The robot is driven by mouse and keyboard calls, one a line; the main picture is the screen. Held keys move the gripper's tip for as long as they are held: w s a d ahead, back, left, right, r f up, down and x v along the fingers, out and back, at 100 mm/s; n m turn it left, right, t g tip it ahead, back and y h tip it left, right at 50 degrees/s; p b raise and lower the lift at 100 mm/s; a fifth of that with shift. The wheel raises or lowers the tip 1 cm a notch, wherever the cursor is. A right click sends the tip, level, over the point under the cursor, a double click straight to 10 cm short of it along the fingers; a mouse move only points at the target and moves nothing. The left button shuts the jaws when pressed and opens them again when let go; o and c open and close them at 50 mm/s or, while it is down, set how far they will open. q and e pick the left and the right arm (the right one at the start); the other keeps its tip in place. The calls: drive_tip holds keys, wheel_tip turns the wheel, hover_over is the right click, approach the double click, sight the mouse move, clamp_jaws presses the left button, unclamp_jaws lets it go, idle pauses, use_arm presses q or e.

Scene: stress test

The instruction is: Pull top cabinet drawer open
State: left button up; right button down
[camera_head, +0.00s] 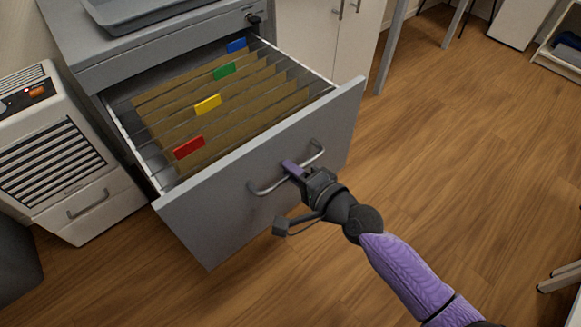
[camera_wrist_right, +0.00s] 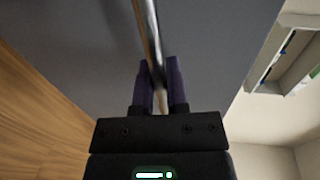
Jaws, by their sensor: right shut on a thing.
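The grey cabinet (camera_head: 85,48) stands at the upper left in the head view. Its top drawer (camera_head: 220,208) is pulled well out and shows hanging brown folders (camera_head: 245,105) with red, yellow, green and blue tabs. A metal bar handle (camera_head: 262,188) is on the drawer front; it also shows in the right wrist view (camera_wrist_right: 150,40). My right gripper (camera_head: 294,170) is at the middle of the handle, shut on it. In the right wrist view its purple fingers (camera_wrist_right: 160,85) are on either side of the bar. My left gripper is not in view.
A white appliance with a vent grille (camera_head: 55,160) stands left of the cabinet, close to the drawer. A key (camera_head: 253,18) sits in the lock above the drawer. A grey tray (camera_head: 125,10) lies on the cabinet top. The wooden floor (camera_head: 450,150) to the right is clear.

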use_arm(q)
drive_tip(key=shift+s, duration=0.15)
use_arm(e)
drive_tip(key=c, duration=0.7)
unclamp_jaws()
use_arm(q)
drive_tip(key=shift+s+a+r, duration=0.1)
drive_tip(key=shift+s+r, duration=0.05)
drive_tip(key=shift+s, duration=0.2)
use_arm(e)
drive_tip(key=shift+o, duration=0.2)
use_arm(q)
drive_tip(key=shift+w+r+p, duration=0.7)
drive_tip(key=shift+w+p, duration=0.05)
drive_tip(key=shift+p, duration=0.2)
use_arm(e)
drive_tip(key=v, duration=1)
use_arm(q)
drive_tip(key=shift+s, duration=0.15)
use_arm(e)
drive_tip(key=shift+f, duration=0.1)
